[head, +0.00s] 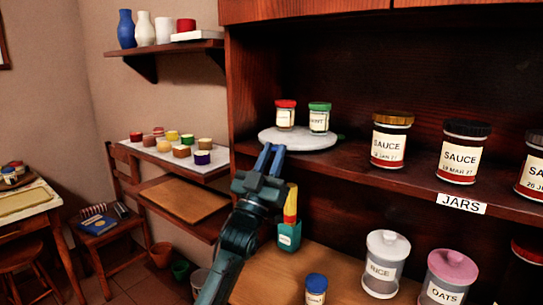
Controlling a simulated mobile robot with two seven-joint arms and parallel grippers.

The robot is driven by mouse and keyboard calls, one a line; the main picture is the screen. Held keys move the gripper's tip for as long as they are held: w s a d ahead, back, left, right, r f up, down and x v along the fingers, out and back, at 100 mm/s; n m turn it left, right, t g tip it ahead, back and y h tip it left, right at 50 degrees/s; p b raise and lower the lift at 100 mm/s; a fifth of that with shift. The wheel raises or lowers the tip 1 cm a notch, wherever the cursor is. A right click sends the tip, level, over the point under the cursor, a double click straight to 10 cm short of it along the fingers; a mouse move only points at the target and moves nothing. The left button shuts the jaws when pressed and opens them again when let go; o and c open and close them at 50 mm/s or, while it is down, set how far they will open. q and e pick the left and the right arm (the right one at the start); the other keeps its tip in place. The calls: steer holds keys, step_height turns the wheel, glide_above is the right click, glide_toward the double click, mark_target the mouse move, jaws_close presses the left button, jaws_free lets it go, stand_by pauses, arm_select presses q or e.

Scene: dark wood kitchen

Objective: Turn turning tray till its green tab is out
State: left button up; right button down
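The turning tray (296,143) is a pale round disc on the shelf, at the left end of the cabinet. A jar with a red lid (285,116) and a jar with a green lid (319,118) stand upright on it. A small dark green tab (340,137) shows at the tray's right edge, toward the back of the shelf. My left gripper (272,148) has its two blue fingers apart at the tray's front left rim, with nothing seen between them. Whether they touch the rim I cannot tell. My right gripper is out of view.
Sauce jars (391,140) stand on the same shelf to the right, behind a JARS label (461,204). Below are a rice canister (385,264), an oats canister (447,277) and a blue-lidded jar (316,289). A teal holder (289,236) is just right of my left arm.

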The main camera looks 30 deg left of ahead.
arm_select(q)
steer(key=o, duration=0.4)
steer(key=shift+o, duration=0.2)
steer(key=b+v, duration=0.3)
steer(key=v, duration=1)
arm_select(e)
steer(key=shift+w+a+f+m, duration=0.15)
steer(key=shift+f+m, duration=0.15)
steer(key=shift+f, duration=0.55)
arm_select(q)
steer(key=shift+f, duration=0.1)
steer(key=shift+c, duration=0.3)
